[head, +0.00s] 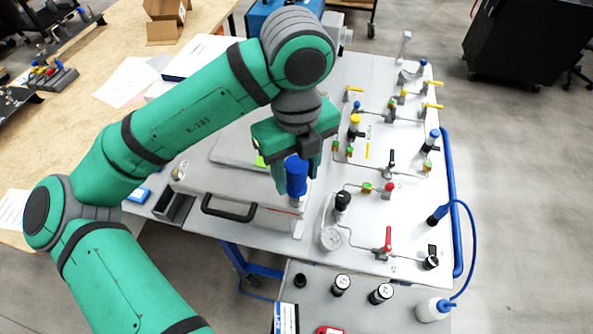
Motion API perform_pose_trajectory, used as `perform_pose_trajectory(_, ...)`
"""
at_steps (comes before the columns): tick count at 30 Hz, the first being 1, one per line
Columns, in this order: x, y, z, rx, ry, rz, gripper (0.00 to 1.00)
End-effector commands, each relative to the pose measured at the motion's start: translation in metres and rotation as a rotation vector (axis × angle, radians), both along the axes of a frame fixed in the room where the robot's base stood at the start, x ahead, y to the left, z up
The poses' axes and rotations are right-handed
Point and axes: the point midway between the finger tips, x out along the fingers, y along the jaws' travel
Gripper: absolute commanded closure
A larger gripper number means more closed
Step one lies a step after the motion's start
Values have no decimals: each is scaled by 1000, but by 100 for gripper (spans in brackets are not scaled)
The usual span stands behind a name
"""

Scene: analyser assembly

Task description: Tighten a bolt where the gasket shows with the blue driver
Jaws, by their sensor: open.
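My gripper (297,181) is open, pointing down over the left part of the grey analyser bench. The blue driver (297,170) stands roughly upright between its fingers, with its lower end near the light plate's right edge. I cannot tell whether the fingers touch it. The grey panel (415,210) on the right carries tubing and several fittings with red, yellow and green parts. Bolts and a showing gasket are too small to make out. My arm and gripper hide part of the bench behind them.
A case with a black handle (229,208) lies left of the driver. A black knob (342,201) and a gauge (331,238) stand close on the right. A lower shelf (330,310) holds black-capped containers and a white bottle (433,309). A blue hose runs along the right edge.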

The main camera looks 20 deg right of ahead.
Motion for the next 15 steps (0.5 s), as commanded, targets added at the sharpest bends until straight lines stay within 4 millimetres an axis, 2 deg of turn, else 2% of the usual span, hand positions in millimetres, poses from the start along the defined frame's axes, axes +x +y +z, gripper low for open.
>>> perform_pose_trajectory(9, 0, 0, 0, 0, 0, 351, 56)
perform_pose_trajectory(15, 0, 0, 0, 0, 0, 495, 56)
